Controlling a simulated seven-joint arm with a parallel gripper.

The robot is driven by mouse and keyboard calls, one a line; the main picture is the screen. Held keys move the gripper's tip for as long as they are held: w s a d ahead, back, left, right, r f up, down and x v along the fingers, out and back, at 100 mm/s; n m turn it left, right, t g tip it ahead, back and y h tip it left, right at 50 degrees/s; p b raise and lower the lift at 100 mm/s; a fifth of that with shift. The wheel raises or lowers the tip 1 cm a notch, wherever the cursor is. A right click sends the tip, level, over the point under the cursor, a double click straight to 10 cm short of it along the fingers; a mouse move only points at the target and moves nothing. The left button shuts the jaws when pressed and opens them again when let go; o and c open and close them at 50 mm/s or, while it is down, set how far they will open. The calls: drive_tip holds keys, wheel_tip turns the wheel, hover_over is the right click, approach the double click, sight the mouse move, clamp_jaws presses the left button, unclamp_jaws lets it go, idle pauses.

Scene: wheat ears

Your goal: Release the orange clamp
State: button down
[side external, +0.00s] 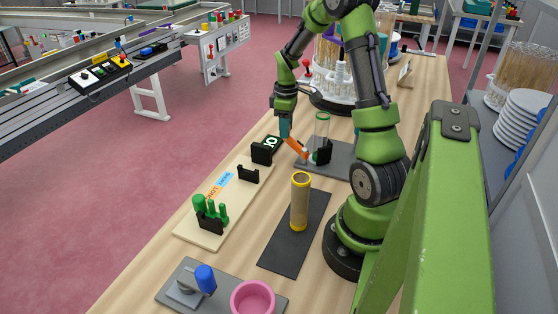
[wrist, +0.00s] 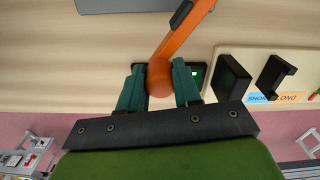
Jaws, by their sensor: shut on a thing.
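The orange clamp (side external: 296,148) is a lever with a rounded orange end, standing on a grey plate (side external: 343,160) beside a clear tube with a green rim (side external: 322,128) and a black block (side external: 323,154). My gripper (side external: 285,133) is at the lever's raised end, left of the tube. In the wrist view, the teal fingers of my gripper (wrist: 159,84) are on both sides of the clamp's rounded end (wrist: 160,76). The orange bar (wrist: 182,32) slants away up and right from it. My gripper is shut on this end. The clamp's far end is only partly in view.
A pale board (side external: 220,200) with SHORT and LONG labels, black brackets and green pieces lies front left of the clamp. A yellow-rimmed tube (side external: 300,200) stands on a dark mat (side external: 283,250). A pink bowl (side external: 253,298) is in front. A white rack (side external: 335,80) stands behind.

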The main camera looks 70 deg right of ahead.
drive_tip(key=shift+w+a+n, duration=0.25)
drive_tip(key=shift+a+n, duration=0.35)
drive_tip(key=shift+n, duration=0.15)
drive_tip(key=shift+w+a+n, duration=0.2)
drive_tip(key=shift+a+n, duration=0.35)
drive_tip(key=shift+n, duration=0.2)
drive_tip(key=c, duration=0.8)
unclamp_jaws()
wheel_tip(320, 180, up, 17)
drive_tip(key=shift+f, duration=0.1)
